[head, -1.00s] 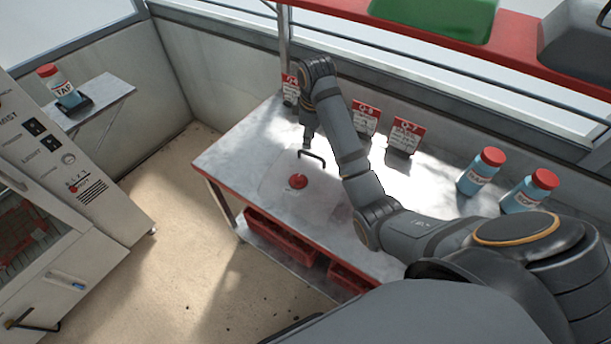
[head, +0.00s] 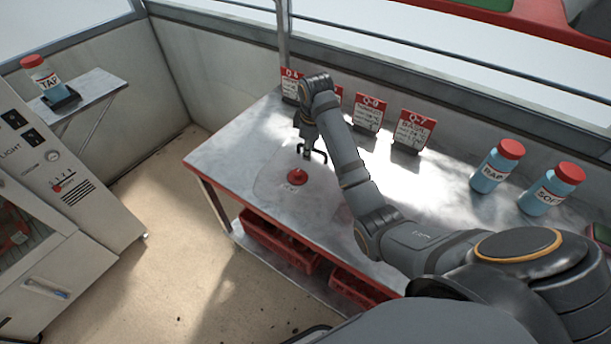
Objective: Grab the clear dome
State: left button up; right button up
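The clear dome (head: 318,188) stands on the grey tabletop and is so transparent that its outline is faint. Its red knob (head: 297,176) shows plainly on top. My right gripper (head: 311,157) is open and empty, its black fingers spread. In the picture it is just above and slightly right of the knob, apart from it; the exact height gap is hard to judge. My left gripper is not in view.
The table (head: 225,160) has a red front edge and red crates (head: 275,245) on a shelf below. Red-topped label cards (head: 410,130) stand along the back. Two blue bottles (head: 497,165) with red caps stand at right. A white machine (head: 60,190) is at left.

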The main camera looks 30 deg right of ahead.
grip_shut()
dwell(0.4)
jog(key=shift+r, duration=0.25)
jog(key=r+p, duration=0.2)
jog(key=r, duration=0.2)
jog(key=shift+s+r, duration=0.1)
jog(key=shift+s, duration=0.1)
notch_tip(320, 180, up, 5)
jog(key=p, duration=0.9)
send_over(313, 167)
jog(key=s+a+r+p, duration=0.1)
jog(key=s+r+p, duration=0.2)
jog(key=s+p, duration=0.3)
jog(key=s, duration=0.3)
jog(key=shift+s+a+r, duration=0.2)
jog(key=shift+s+a, duration=0.05)
jog(key=shift+a, duration=0.15)
